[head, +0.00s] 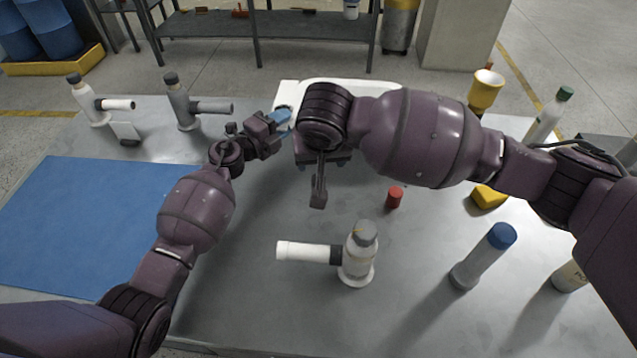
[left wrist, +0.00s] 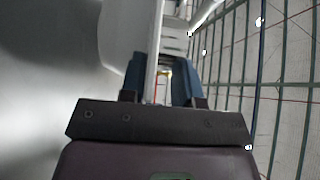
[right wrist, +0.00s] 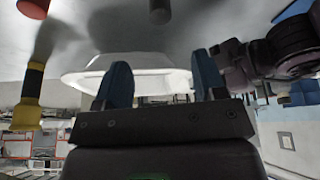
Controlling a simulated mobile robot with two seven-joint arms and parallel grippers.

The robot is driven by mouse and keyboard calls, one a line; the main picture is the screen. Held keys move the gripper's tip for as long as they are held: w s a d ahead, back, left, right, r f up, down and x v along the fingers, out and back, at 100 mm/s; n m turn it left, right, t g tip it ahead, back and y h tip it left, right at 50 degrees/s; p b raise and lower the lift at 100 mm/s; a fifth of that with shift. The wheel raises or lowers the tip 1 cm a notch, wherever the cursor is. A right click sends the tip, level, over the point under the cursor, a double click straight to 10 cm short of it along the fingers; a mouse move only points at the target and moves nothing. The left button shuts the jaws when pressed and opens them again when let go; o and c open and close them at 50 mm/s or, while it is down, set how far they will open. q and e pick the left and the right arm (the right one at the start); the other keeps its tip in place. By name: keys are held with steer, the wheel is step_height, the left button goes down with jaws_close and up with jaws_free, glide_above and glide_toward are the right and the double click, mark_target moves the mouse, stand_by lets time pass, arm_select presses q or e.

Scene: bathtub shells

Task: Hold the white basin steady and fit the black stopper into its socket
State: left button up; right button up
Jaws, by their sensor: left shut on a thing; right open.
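The white basin (head: 365,86) stands at the far side of the grey table, partly hidden behind my right arm. My left gripper (head: 282,118) is at the basin's left end. In the left wrist view, its blue fingers lie on both sides of the basin's thin white wall (left wrist: 153,60), shut on it. My right gripper (right wrist: 163,82) is open and empty, its blue fingers spread in front of the basin (right wrist: 140,62).
A red cylinder (head: 394,198), a blue-capped tube (head: 483,257) and a grey-capped bottle with a white side tube (head: 358,262) stand nearer. A yellow funnel-like piece (head: 485,92) stands right of the basin. A blue mat (head: 85,225) covers the left; bare table lies between.

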steer(key=shift+m, duration=0.3)
steer(key=x, duration=1.2)
steer(key=shift+s+f, duration=0.15)
steer(key=shift+s, duration=0.1)
steer(key=c, duration=1.1)
steer(key=shift+o, duration=0.2)
step_height(320, 180, up, 10)
steer(key=shift+r, duration=0.1)
